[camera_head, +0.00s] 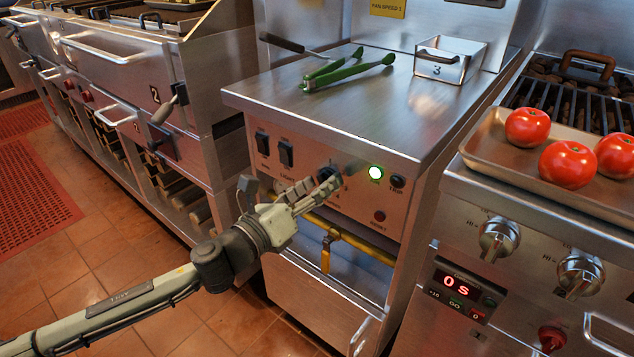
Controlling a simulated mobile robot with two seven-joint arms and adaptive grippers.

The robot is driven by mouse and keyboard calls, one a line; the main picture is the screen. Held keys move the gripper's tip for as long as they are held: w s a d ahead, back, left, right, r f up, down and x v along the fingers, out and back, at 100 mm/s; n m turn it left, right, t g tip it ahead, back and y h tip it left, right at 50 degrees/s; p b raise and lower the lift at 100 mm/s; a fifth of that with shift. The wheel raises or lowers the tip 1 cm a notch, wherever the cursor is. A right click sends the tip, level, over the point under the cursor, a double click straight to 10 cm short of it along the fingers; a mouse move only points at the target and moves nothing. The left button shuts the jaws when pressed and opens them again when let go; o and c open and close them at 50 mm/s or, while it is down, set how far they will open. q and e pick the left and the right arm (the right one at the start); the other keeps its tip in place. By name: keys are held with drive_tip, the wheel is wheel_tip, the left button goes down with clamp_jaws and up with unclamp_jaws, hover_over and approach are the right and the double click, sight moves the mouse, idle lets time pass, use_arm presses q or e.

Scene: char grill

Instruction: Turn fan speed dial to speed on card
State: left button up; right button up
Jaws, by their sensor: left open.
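A yellow card (388,7) on the steel wall at the top reads "FAN SPEED" and appears to end in 3. The dark fan speed dial (326,174) is on the front panel of the middle steel unit, partly hidden by my left gripper. My left gripper (322,187) is open, with its fingertips at the dial. I cannot tell whether they touch it. The dial's pointer and most of its markings are hidden. My right gripper is not in view.
A yellow gas pipe (350,240) runs below. Green tongs (347,70) lie on top. A tray (483,170) of tomatoes is at right.

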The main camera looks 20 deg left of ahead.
use_arm(q)
drive_tip(key=shift+c, duration=0.2)
drive_tip(key=c, duration=1.1)
